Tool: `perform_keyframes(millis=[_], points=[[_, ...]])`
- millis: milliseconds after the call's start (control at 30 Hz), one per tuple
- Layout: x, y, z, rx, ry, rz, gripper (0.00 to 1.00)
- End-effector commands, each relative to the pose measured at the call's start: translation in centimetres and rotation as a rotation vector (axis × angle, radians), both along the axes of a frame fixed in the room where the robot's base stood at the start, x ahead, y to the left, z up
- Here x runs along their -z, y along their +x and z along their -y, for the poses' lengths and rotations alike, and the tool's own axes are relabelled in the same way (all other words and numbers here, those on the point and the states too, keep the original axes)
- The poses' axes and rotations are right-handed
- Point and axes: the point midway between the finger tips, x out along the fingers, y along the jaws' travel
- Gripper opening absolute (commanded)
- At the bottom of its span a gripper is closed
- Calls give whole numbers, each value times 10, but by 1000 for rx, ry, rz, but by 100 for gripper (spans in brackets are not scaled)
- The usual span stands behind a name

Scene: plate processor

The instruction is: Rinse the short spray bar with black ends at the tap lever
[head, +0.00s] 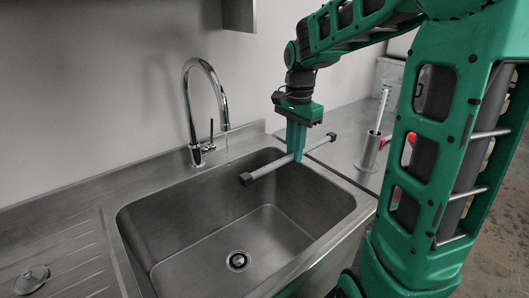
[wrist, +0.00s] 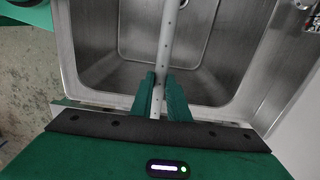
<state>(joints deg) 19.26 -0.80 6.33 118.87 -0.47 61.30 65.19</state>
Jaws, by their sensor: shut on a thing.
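The short spray bar (head: 270,169) is a light grey rod with black ends. My gripper (head: 296,153) is shut on it and holds it roughly level over the right part of the sink, one black end towards the tap side and front. In the wrist view the bar (wrist: 167,40) runs up between the fingers of my gripper (wrist: 160,95), and small holes show along it. The chrome tap (head: 205,70) stands behind the sink, its lever (head: 211,130) upright at the base.
The steel sink (head: 170,235) has a drain (head: 238,261) in its floor and raised walls around it. A ribbed drainboard (head: 60,265) with a plug-like piece (head: 32,279) lies left. A metal holder with a white-handled brush (head: 370,150) stands on the right counter.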

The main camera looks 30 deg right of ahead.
Motion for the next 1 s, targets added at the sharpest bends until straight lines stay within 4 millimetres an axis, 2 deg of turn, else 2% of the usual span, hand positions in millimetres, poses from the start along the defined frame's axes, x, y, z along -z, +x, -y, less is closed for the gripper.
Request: perform_keyframes(millis=[700, 1000], points=[[-37, -37, 27, 1, -1, 2, 0], [-39, -39, 28, 0, 0, 1, 0]])
